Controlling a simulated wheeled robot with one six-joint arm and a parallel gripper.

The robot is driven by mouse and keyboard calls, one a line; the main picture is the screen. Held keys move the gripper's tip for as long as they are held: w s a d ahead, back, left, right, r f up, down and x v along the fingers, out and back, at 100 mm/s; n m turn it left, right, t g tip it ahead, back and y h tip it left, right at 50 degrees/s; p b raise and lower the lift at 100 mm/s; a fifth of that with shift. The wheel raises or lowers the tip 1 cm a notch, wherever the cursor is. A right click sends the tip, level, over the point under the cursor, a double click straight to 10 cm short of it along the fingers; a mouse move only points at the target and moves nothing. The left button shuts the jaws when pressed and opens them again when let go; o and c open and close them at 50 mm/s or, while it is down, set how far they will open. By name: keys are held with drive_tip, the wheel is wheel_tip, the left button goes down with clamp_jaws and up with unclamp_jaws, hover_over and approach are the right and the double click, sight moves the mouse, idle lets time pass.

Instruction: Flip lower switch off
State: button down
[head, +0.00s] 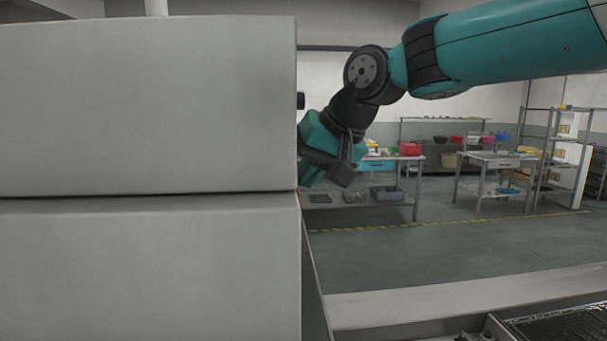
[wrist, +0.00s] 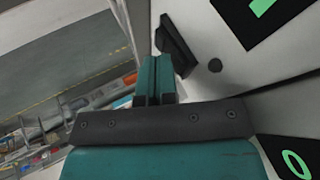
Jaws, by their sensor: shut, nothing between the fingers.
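In the wrist view, my gripper (wrist: 155,78) is shut and empty, its teal fingers close together in front of a pale panel. A black angled piece (wrist: 178,46), perhaps a switch, stands out from the panel just beyond the fingertips; I cannot tell whether they touch. I cannot tell which of these is the lower switch. In the head view the grey cabinet hides my fingertips. A small black part (head: 301,100) sticks out from the cabinet's right edge, above my wrist.
The large grey cabinet (head: 150,105) fills the left of the head view. Black plates with a green bar (wrist: 262,8) and a green ring (wrist: 295,163) are on the panel. Worktables (head: 497,161) stand far behind, with open floor before them. A wire basket (head: 560,325) is at lower right.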

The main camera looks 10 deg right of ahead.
drive_tip(key=shift+a, duration=0.1)
drive_tip(key=shift+r+p, duration=0.75)
drive_tip(key=shift+r, duration=0.05)
drive_tip(key=d+v, duration=0.1)
drive_tip(key=v, duration=1.1)
drive_tip(key=shift+w+d+f, duration=0.15)
drive_tip(key=shift+w+d, duration=0.1)
drive_tip(key=shift+w, duration=0.15)
